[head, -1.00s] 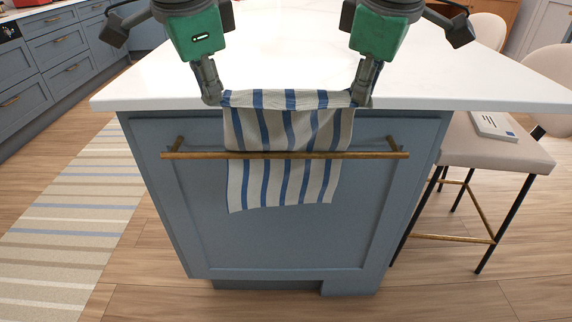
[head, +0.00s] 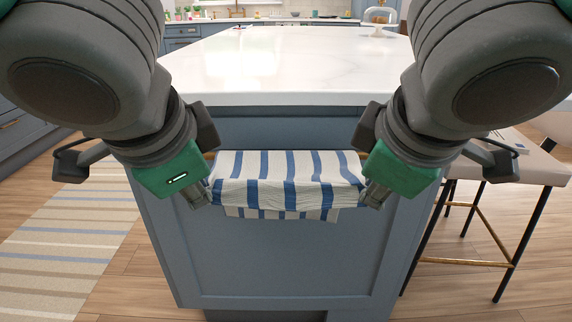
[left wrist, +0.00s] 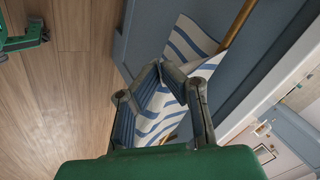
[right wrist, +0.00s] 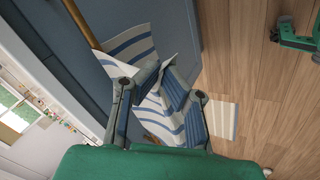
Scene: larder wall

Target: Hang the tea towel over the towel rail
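The tea towel (head: 286,170), white with blue stripes, lies over the brass towel rail on the blue island front. Its upper part stretches forward from the rail, and a lower layer hangs beneath. The towel hides most of the rail; the bar shows in the left wrist view (left wrist: 238,20) and the right wrist view (right wrist: 82,22). My left gripper (head: 200,195) is shut on the towel's left front corner. My right gripper (head: 374,195) is shut on its right front corner. Both are in front of the rail, below the countertop. The wrist views also show towel (left wrist: 188,42) (right wrist: 132,44) beyond the fingers.
The white countertop (head: 290,65) overhangs the island panel (head: 285,260). A beige stool (head: 525,165) with a book (head: 506,142) on it stands close at the right. A striped rug (head: 70,240) lies on the floor at the left. The space before the panel is free.

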